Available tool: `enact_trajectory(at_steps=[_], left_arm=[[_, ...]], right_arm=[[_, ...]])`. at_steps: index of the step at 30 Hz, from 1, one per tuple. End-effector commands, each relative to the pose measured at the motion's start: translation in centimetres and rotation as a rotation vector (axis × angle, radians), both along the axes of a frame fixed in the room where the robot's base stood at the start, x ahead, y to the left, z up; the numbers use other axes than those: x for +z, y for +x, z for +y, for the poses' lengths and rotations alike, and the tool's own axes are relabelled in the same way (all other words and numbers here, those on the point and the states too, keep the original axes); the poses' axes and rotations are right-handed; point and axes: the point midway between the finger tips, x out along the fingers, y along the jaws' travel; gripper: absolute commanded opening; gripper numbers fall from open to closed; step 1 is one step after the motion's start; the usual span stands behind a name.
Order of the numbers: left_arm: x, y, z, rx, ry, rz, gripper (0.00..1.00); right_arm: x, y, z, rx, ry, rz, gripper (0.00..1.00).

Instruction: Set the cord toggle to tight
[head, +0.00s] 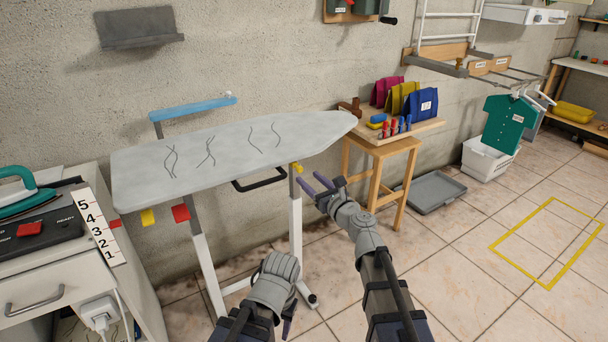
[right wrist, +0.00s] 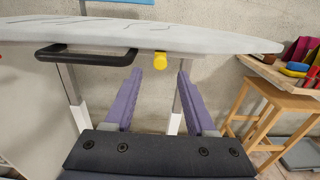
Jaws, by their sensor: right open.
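No part is clearly recognisable as a cord toggle. The ironing board (head: 225,150) has a small yellow knob (head: 298,168) under its front edge, a black bar handle (head: 260,182) left of it, and yellow (head: 147,217) and red (head: 181,213) tabs under its left end. My right gripper (head: 313,183) is open and empty beside the yellow knob. In the right wrist view the knob (right wrist: 160,61) shows between and beyond the purple fingertips (right wrist: 159,75). My left gripper (head: 288,326) is low in front of the board, mostly hidden behind its own wrist.
A drawer unit (head: 60,270) with a green iron (head: 25,195) and a numbered strip (head: 98,228) stands at left. A wooden stool (head: 395,150) with coloured bags and pegs is right of the board. A grey tray (head: 432,193) lies on the floor.

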Motion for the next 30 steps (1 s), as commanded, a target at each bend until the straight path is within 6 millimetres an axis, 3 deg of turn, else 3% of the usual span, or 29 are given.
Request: enact_trajectory(at_steps=[6, 16, 30], left_arm=[[0.0, 0.0, 0.0, 0.0, 0.0, 0.0, 0.5], [0.0, 0.0, 0.0, 0.0, 0.0, 0.0, 0.5], [0.0, 0.0, 0.0, 0.0, 0.0, 0.0, 0.5]], right_arm=[[0.0, 3.1, 1.7, 0.001, -0.001, -0.001, 0.56], [0.0, 3.5, 2.0, 0.0, -0.001, -0.001, 0.56], [0.0, 3.5, 2.0, 0.0, -0.001, -0.001, 0.04]])
